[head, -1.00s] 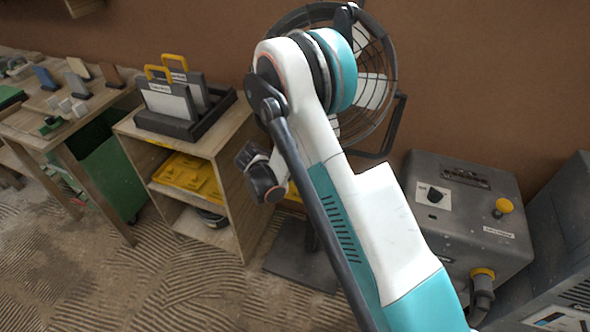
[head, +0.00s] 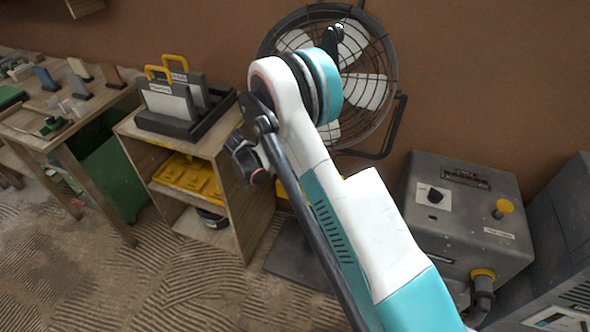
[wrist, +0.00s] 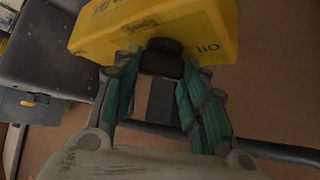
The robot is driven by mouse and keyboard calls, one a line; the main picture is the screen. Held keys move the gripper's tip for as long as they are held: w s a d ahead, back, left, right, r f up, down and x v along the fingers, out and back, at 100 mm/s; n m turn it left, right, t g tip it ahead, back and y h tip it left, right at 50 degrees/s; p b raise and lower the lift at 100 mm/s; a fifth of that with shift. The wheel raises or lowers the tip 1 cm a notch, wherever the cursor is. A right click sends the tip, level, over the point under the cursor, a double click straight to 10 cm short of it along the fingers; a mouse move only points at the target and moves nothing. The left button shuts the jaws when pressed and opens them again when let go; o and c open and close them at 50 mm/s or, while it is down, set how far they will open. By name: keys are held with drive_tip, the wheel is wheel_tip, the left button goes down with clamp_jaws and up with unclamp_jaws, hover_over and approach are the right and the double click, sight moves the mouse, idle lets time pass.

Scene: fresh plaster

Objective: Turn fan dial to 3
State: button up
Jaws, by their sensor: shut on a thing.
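The fan (head: 366,91) stands against the brown wall in the head view, partly behind my arm. In the wrist view, a yellow box (wrist: 100,35) with dark markings fills the top. A black dial (wrist: 165,62) sticks out from it towards my gripper (wrist: 163,72). My gripper's teal fingers lie on both sides of the dial and are shut on it. The marks around the dial are partly hidden and too small to read, so I cannot tell its setting.
A grey machine (head: 470,240) with its own black knob (head: 435,196) and yellow button (head: 503,208) stands right of my arm. A wooden shelf unit (head: 222,220) with a dark tray on top is at left, beside a workbench (head: 60,125). Patterned floor at front left is clear.

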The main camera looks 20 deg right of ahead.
drive_tip(key=m+g, duration=0.2)
drive_tip(key=m, duration=0.1)
drive_tip(key=m+g, duration=0.1)
drive_tip(key=shift+w+m+g, duration=0.3)
drive_tip(key=shift+m+g, duration=0.1)
idle(0.4)
drive_tip(key=o, duration=1.1)
drive_tip(key=shift+c, duration=0.2)
drive_tip(key=v, duration=1.2)
